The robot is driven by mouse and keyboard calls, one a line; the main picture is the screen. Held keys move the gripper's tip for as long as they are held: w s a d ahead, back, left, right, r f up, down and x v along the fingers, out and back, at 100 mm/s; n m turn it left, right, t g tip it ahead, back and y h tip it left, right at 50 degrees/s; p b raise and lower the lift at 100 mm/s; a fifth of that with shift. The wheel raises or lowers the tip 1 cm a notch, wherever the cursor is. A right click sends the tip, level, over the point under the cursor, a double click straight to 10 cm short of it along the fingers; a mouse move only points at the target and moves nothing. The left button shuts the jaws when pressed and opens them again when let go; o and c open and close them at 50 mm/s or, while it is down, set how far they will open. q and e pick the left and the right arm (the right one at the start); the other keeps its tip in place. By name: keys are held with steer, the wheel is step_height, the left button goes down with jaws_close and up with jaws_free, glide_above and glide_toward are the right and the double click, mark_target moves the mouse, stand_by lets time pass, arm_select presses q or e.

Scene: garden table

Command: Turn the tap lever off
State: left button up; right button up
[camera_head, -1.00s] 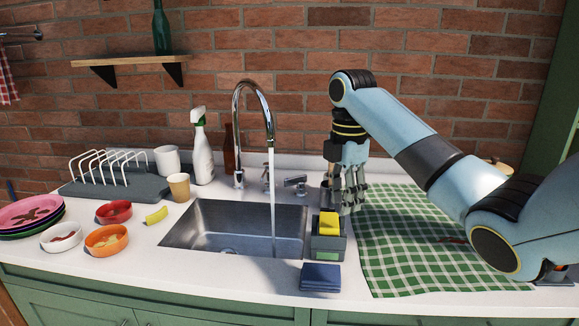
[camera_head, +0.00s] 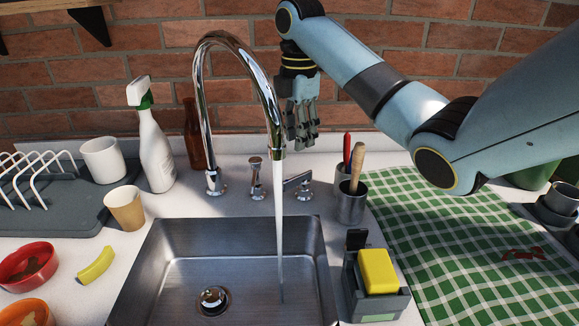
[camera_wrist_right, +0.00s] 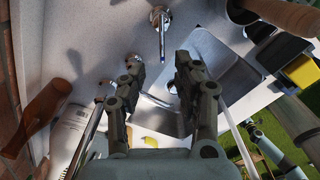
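The chrome tap (camera_head: 204,110) arches over the sink, and water runs from its spout into the basin. The tap lever (camera_head: 298,182) sits on a small chrome base right of the spout's foot and points left. My right gripper (camera_head: 302,140) hangs fingers down above the lever, apart from it. In the right wrist view, my right gripper (camera_wrist_right: 159,66) has its fingers spread with nothing between them. There the lever (camera_wrist_right: 162,38) shows as a chrome bar with a blue tip, beyond the fingertips. My left gripper is not in view.
A utensil pot (camera_head: 351,205) stands right of the lever. A sponge holder (camera_head: 372,300) with a yellow sponge is at the sink's right edge. A spray bottle (camera_head: 153,150) and a brown bottle (camera_head: 193,140) stand left of the tap. The brick wall is close behind.

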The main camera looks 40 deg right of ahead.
steer(key=b, duration=0.3)
glide_above(298, 176)
step_height(298, 176, down, 5)
steer(key=shift+r, duration=0.2)
step_height(298, 176, down, 4)
steer(key=shift+w+f, duration=0.1)
steer(key=shift+f, duration=0.75)
steer(key=shift+c, duration=0.6)
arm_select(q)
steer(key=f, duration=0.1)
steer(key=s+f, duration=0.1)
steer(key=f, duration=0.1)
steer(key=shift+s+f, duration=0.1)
arm_select(e)
jaws_close()
